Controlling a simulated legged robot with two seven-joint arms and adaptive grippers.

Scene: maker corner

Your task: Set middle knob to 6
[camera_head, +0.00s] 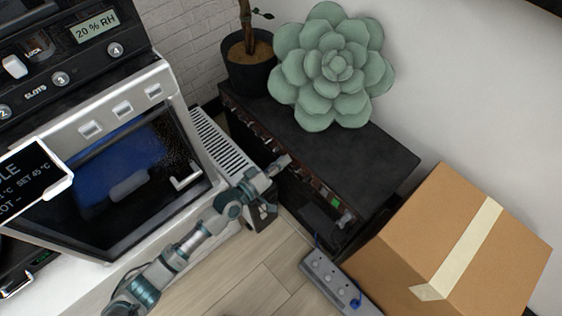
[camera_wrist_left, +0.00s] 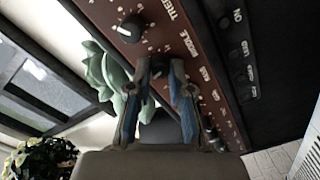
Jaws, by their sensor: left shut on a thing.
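The amplifier (camera_head: 375,150) is a black box with a brown knob panel along its left edge in the head view. In the left wrist view the panel (camera_wrist_left: 196,65) carries a "MIDDLE" label, with the treble knob (camera_wrist_left: 130,28) above, black with a white pointer. My left gripper (camera_head: 283,162) reaches the panel from the left. In the left wrist view its two blue-grey fingers (camera_wrist_left: 160,72) are closed around the middle knob beside that label. The fingers mostly hide this knob, and I cannot read its pointer. My right gripper is in neither view.
A green succulent (camera_head: 335,65) and a dark plant pot (camera_head: 248,66) are at the amplifier's far side. A cardboard box (camera_head: 450,240) stands at right, beside a grey power strip (camera_head: 335,282). A silver oven-like machine (camera_head: 115,150) stands close left of my arm.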

